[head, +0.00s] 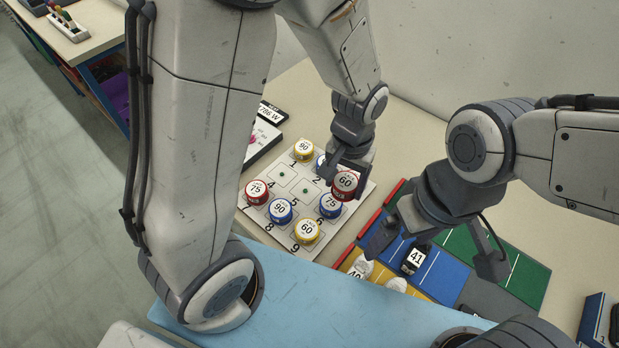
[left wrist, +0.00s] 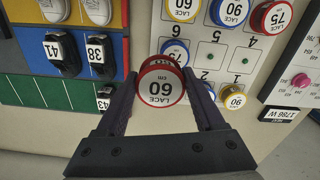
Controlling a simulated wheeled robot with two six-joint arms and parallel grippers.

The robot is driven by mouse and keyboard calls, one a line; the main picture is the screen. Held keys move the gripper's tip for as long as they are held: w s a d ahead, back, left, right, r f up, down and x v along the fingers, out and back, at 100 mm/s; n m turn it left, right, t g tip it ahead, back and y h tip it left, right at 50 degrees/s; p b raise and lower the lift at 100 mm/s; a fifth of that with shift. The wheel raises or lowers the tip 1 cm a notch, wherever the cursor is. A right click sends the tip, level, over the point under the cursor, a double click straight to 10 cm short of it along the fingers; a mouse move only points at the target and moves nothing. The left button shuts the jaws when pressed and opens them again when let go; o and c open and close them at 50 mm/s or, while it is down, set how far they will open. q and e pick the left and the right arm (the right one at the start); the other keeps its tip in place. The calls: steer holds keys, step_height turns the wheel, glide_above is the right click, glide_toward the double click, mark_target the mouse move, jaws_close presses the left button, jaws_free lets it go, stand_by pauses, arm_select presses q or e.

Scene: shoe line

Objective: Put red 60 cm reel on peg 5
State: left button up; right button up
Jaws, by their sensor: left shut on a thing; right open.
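The red 60 cm reel (head: 345,184) is held in my left gripper (head: 340,170), over the peg 3 corner of the white peg board (head: 356,203). In the left wrist view the reel (left wrist: 160,86) sits between both fingers with its label facing the camera. Whether it is clear of the board I cannot tell. Peg 5 (head: 305,190) is a bare green dot in the middle of the board, also bare in the left wrist view (left wrist: 214,58). My right gripper (head: 436,252) is open and empty above the coloured mat.
Peg 4 (head: 282,174) is also bare. A blue 75 reel (head: 330,206) stands at peg 6 beside peg 5, and a blue reel (head: 320,162) at peg 2. A red 75 (head: 257,191), blue 90 (head: 280,210) and yellow 60 (head: 307,232) line one edge; a yellow 90 (head: 303,149) is at peg 1.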

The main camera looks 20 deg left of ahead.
arm_select(q)
steer(key=p, duration=0.1)
glide_above(304, 191)
step_height(304, 191, down, 7)
steer(key=shift+r, duration=0.1)
step_height(304, 191, down, 4)
steer(key=shift+r+p, duration=0.1)
steer(key=shift+p, duration=0.4)
steer(key=shift+d+f+b, duration=0.1)
steer(key=shift+f+b, duration=0.35)
steer(key=shift+f, duration=0.1)
steer(key=o, duration=1.4)
steer(key=shift+c, duration=0.2)
steer(key=shift+r, duration=0.1)
